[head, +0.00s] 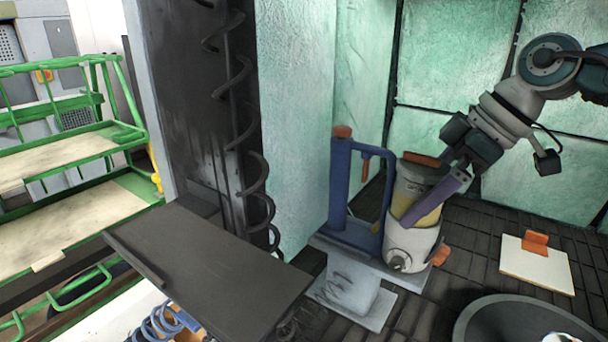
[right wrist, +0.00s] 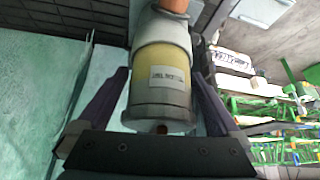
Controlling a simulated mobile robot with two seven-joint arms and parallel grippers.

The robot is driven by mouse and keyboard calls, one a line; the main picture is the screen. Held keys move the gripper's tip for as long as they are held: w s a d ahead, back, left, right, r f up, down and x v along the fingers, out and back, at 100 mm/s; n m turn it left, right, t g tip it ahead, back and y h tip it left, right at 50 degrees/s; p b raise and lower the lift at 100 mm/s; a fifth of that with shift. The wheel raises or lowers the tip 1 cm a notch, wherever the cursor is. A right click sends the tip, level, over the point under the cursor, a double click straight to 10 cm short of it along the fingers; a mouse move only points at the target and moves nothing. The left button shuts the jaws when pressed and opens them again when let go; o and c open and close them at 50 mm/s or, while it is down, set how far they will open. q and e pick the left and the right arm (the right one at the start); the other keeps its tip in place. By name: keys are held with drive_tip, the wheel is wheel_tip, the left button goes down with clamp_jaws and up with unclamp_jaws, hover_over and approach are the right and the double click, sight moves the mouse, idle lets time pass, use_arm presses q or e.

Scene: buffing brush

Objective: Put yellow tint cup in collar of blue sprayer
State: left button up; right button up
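The blue sprayer (head: 383,200) stands at centre right in the head view, with a blue frame and a pale rounded collar (head: 412,247) at its right. The yellow tint cup (head: 430,217) has grey ends and a yellow band. It stands roughly upright, its lower end at the collar's mouth; how deep it sits is hidden. My right gripper (head: 408,221) reaches down from the upper right, one purple finger across the cup's front. In the right wrist view the fingers flank the cup (right wrist: 163,75), tips appearing to touch both sides. My left gripper is not in view.
A dark flat plate (head: 210,265) juts out at lower left, beside a pillar with a dark coil (head: 262,185). A pale board with an orange block (head: 535,243) and a dark round tub (head: 500,320) lie at right. Green racks (head: 75,150) stand at far left.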

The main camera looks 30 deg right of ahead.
sight(451, 169)
drive_tip(key=b+v, duration=0.2)
drive_tip(key=v, duration=0.6)
drive_tip(key=shift+s+d+r, duration=0.2)
drive_tip(key=shift+r, duration=0.05)
drive_tip(key=shift+s+r+b, duration=0.25)
drive_tip(key=shift+r+b, duration=0.05)
drive_tip(key=shift+r, duration=0.3)
